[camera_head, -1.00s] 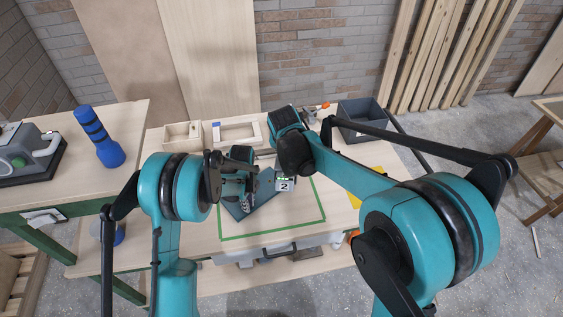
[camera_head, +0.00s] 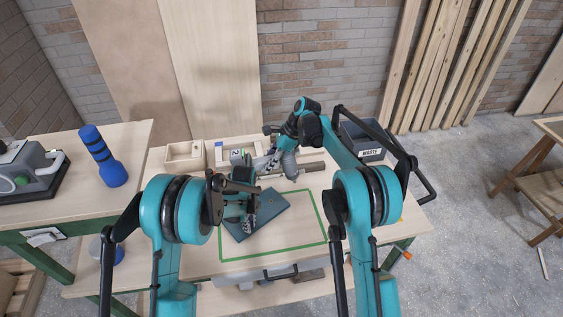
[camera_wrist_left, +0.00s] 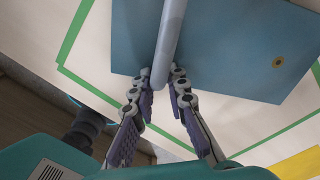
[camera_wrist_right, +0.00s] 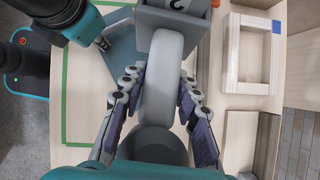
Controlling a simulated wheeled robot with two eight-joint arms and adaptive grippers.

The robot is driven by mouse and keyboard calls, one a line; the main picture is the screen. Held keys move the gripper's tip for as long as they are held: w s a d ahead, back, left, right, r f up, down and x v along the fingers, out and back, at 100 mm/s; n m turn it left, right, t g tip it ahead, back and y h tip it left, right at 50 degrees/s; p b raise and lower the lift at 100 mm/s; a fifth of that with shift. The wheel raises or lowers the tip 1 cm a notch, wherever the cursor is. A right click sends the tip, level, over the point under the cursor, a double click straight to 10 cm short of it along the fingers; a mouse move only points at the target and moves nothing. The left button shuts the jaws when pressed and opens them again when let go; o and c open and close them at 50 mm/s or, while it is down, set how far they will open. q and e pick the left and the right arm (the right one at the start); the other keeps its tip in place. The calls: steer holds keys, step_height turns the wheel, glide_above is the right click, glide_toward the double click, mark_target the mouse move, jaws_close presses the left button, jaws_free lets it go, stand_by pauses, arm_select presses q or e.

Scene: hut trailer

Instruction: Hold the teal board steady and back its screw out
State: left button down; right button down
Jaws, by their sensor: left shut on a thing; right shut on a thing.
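The teal board (camera_head: 272,212) lies flat and slanted inside the green outline on the workbench. In the left wrist view, a grey-blue bar (camera_wrist_left: 170,40) stands over the board (camera_wrist_left: 220,45). My left gripper (camera_head: 243,207) is shut on this bar, its fingers on both sides (camera_wrist_left: 160,85). A small brass-coloured round spot (camera_wrist_left: 278,62) shows on the board; I cannot tell whether it is a screw head or a hole.
A wooden box (camera_head: 184,155) and a pale wooden frame (camera_wrist_right: 248,60) stand at the bench's back. A dark bin marked WASTE (camera_head: 362,142) stands back right. A blue object (camera_head: 103,155) stands on the left bench. The outlined area right of the board is clear.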

mark_target(252, 161)
steer(key=a+m+t, duration=0.1)
steer(key=a, duration=0.1)
steer(key=a+m+t+y, duration=0.1)
steer(key=a+m, duration=0.1)
steer(key=a+m+t+y, duration=0.1)
steer(key=a, duration=0.1)
steer(key=shift+w+r, duration=0.2)
steer(key=shift+r, duration=0.1)
steer(key=shift+d, duration=0.1)
steer(key=shift+m, duration=0.3)
steer(key=shift+f, duration=2.75)
steer(key=shift+w+f, duration=0.1)
steer(key=shift+f, duration=0.5)
steer(key=shift+f, duration=0.1)
steer(key=shift+r, duration=1)
stand_by(0.6)
